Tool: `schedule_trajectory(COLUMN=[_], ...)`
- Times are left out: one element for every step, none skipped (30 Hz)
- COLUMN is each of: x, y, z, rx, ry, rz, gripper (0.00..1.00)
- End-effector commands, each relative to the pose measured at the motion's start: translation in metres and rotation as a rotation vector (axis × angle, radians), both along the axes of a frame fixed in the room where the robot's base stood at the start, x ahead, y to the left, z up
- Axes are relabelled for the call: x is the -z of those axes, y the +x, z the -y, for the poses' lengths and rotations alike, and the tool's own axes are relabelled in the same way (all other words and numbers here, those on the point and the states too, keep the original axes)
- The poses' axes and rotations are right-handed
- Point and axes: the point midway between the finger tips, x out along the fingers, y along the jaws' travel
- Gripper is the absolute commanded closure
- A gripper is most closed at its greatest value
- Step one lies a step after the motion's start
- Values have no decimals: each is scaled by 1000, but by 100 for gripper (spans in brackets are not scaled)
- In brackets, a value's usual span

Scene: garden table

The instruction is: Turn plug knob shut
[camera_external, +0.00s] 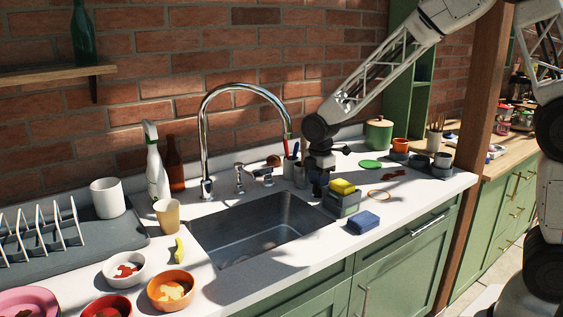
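A chrome fitting (240,178) stands on the deck behind the sink, right of the tall curved faucet (205,140). A second metal fitting (263,177) is just right of it. I cannot tell which of them is the plug knob, or how it is turned. The grey sink (265,228) looks empty, and its drain is not clearly visible. My gripper (318,190) points down at the sink's back right corner, right of both fittings and apart from them. Its fingers are dark and small, so I cannot see whether they are open or shut.
A cup with pens (290,165) stands left of my gripper. A tan cup (167,216), bottles and bowls stand left of the sink. The front right counter is clear.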

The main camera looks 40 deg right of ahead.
Motion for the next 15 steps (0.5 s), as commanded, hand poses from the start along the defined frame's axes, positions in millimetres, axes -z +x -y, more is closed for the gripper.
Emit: schedule_trajectory(x=[0, 0, 0, 0, 0, 0, 0, 0, 0, 0, 0, 0, 0, 0, 0], y=[0, 0, 0, 0, 0, 0, 0, 0, 0, 0, 0, 0, 0, 0, 0], z=[0, 0, 0, 0, 0, 0, 0, 0, 0, 0, 0, 0, 0, 0, 0], rx=[0, 0, 0, 0, 0, 0, 0, 0, 0, 0, 0, 0, 0, 0, 0], ry=[0, 0, 0, 0, 0, 0, 0, 0, 0, 0, 0, 0, 0, 0, 0], rz=[0, 0, 0, 0, 0, 0, 0, 0, 0, 0, 0, 0, -1, -1, -1], gripper=[64, 64, 64, 64, 64, 64, 68, 73, 79, 84, 88, 94, 99, 100, 100])
